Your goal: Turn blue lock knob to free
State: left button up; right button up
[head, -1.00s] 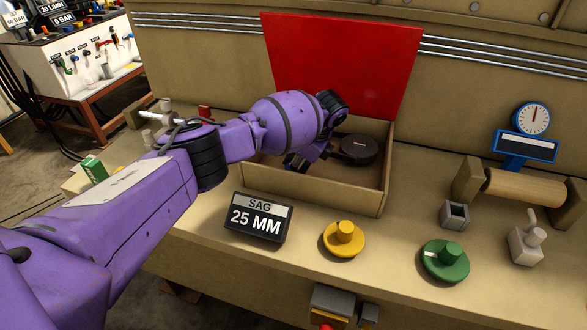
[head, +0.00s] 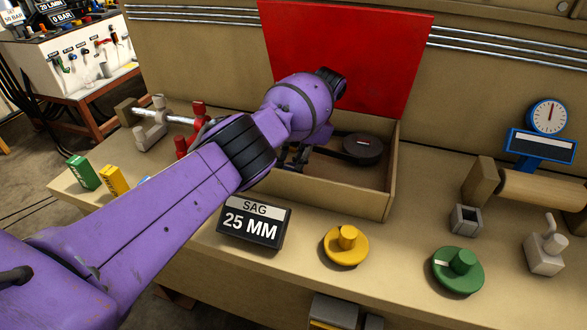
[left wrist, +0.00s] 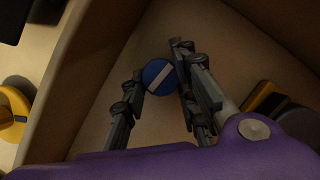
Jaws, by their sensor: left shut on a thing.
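The blue lock knob (left wrist: 151,84) shows in the left wrist view as a round blue cap with a white bar running from lower left to upper right. My left gripper (left wrist: 158,74) is shut on it, one finger on each side. In the head view my left gripper (head: 294,160) reaches down inside an open box (head: 345,190), and my arm and the box wall hide the knob there. My right gripper is in neither view.
A raised red lid (head: 345,55) stands behind the box. A black round part (head: 363,148) sits inside it. In front are a "SAG 25 MM" display (head: 254,222), a yellow knob (head: 345,246) and a green knob (head: 457,270). A roller (head: 540,196) is at right.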

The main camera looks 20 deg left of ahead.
aim_at(293, 167)
pick_arm(q)
jog(key=shift+s+d+f+n+g, duration=0.15)
jog(key=shift+f+n+g, duration=0.2)
jog(key=shift+n, duration=0.15)
jog(key=shift+b, duration=0.3)
jog(key=o, duration=0.9)
jog(key=shift+r, duration=0.1)
jog(key=shift+o, duration=0.8)
jog(key=shift+d, duration=0.1)
jog(key=shift+r, duration=0.4)
notch_tip(293, 167, up, 6)
jog(key=shift+r, duration=1.75)
